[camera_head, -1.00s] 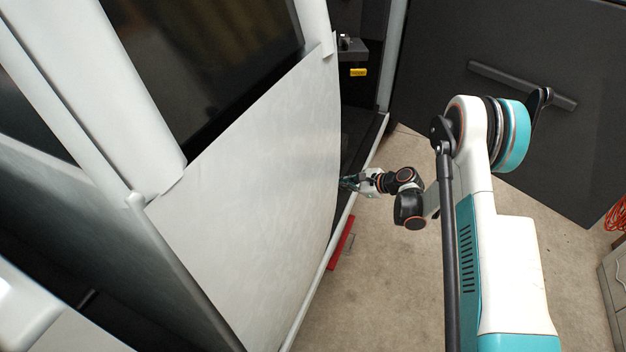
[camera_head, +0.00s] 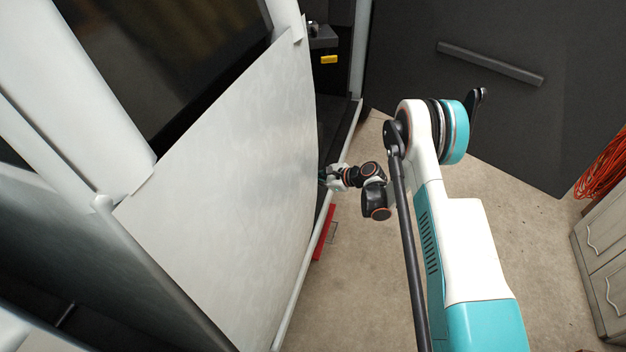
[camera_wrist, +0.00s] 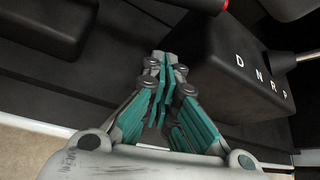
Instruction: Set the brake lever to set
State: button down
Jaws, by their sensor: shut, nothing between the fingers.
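My gripper (camera_wrist: 166,62) is shut and empty in the wrist view, its teal fingers together. Its tips are left of a black box (camera_wrist: 240,85) marked D, N, R, P. In the head view my gripper (camera_head: 323,177) is at the door opening, partly hidden by the pale panel.
The large pale vehicle panel (camera_head: 230,190) stands left of my arm. A yellow piece (camera_head: 329,59) shows inside the opening. A red object (camera_head: 323,232) lies by the sill. The dark open door (camera_head: 480,100) is beyond my arm. Concrete floor (camera_head: 365,285) is clear between.

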jog(key=b+x, duration=0.2)
jog(key=x, duration=0.5)
jog(key=shift+s+a+r+b, duration=0.15)
jog(key=shift+s+r+b, duration=0.05)
jog(key=shift+r, duration=0.45)
jog(key=shift+s+a+r+b, duration=0.15)
jog(key=shift+r+b, duration=0.05)
jog(key=shift+r, duration=0.45)
jog(key=shift+s+a+r+b, duration=0.15)
jog(key=shift+s+r+b, duration=0.05)
jog(key=shift+r, duration=0.45)
jog(key=shift+r, duration=0.1)
